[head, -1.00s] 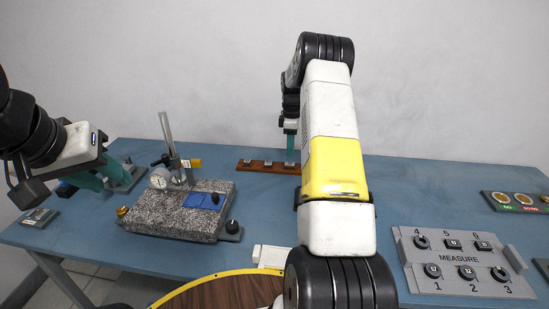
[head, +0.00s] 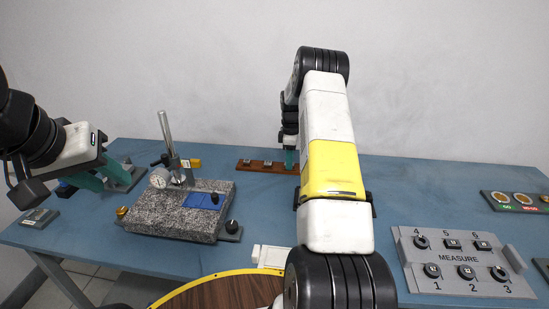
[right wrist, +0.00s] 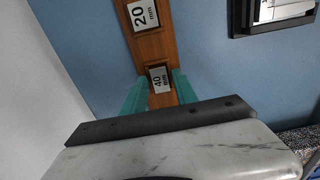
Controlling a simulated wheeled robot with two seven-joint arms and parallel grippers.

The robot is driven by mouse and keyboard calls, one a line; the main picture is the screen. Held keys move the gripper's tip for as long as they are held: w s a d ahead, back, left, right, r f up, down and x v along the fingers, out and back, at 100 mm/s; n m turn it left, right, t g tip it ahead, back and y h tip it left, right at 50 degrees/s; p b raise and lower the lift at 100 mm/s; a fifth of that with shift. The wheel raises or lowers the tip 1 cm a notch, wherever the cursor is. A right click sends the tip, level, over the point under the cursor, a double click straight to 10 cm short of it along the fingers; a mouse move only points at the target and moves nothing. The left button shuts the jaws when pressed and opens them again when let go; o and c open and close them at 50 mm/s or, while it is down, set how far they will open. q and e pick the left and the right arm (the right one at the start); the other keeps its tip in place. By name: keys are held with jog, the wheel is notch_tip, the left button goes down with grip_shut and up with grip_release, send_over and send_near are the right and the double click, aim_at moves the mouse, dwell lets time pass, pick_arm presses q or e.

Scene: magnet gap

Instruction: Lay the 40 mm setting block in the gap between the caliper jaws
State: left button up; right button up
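The 40 mm setting block (right wrist: 160,79) is a small silver piece marked "40 mm", seated in the brown wooden rack (right wrist: 150,46). My right gripper (right wrist: 158,88) is at the rack, its teal fingers apart on either side of the block. Contact with the block does not show. In the head view my right gripper (head: 290,159) is over the rack's visible right part, partly hidden by my arm. My left gripper (head: 100,176) is at the far left, teal fingers apart, apparently empty. I cannot make out the caliper jaws clearly.
A 20 mm block (right wrist: 143,14) sits in the rack beside the 40 mm one. A dark tray (right wrist: 240,31) with a pale metal item is cut off at top right. A granite plate (head: 160,221) with a dial gauge (head: 160,178) stands left; a MEASURE panel (head: 457,274) stands right.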

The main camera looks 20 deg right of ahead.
grip_shut()
jog(key=shift+r, duration=0.15)
jog(key=shift+r, duration=2.4)
jog(key=shift+s, duration=0.1)
